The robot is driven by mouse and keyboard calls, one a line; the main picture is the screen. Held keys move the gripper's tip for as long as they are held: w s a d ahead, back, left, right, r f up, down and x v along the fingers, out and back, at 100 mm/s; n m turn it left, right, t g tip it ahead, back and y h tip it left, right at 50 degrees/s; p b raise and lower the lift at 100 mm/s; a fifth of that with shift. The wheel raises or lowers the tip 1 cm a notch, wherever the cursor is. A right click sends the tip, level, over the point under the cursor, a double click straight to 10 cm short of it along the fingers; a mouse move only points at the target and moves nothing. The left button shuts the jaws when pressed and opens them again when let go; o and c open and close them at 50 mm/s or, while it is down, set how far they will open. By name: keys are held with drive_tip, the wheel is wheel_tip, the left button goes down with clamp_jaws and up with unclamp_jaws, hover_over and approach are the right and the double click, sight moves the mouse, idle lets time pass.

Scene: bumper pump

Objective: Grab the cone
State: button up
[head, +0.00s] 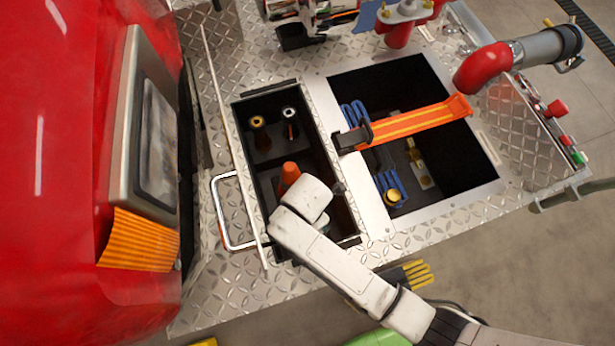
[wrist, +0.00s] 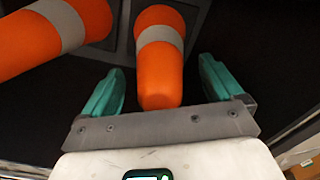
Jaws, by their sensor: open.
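An orange cone (head: 289,174) with a rounded top shows in the head view, inside the dark narrow compartment, partly hidden behind my arm. In the wrist view, an orange cone (wrist: 159,60) with a grey-white band lies between the two teal fingers of my gripper (wrist: 160,85). The fingers are apart, with dark gaps on both sides of the cone. A second orange cone (wrist: 45,38) with a pale band lies to the left, outside the fingers.
The compartment's metal rim (head: 327,138) surrounds the cones. Two dark nozzles (head: 259,123) stand in its far part. A wider bin to the right holds blue racks (head: 388,187) and an orange strap (head: 420,122). A red pipe (head: 483,68) and a metal rail (head: 224,212) stand nearby.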

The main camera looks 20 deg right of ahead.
wheel_tip(320, 180, down, 2)
drive_tip(key=shift+f, duration=0.1)
clamp_jaws()
idle(1.0)
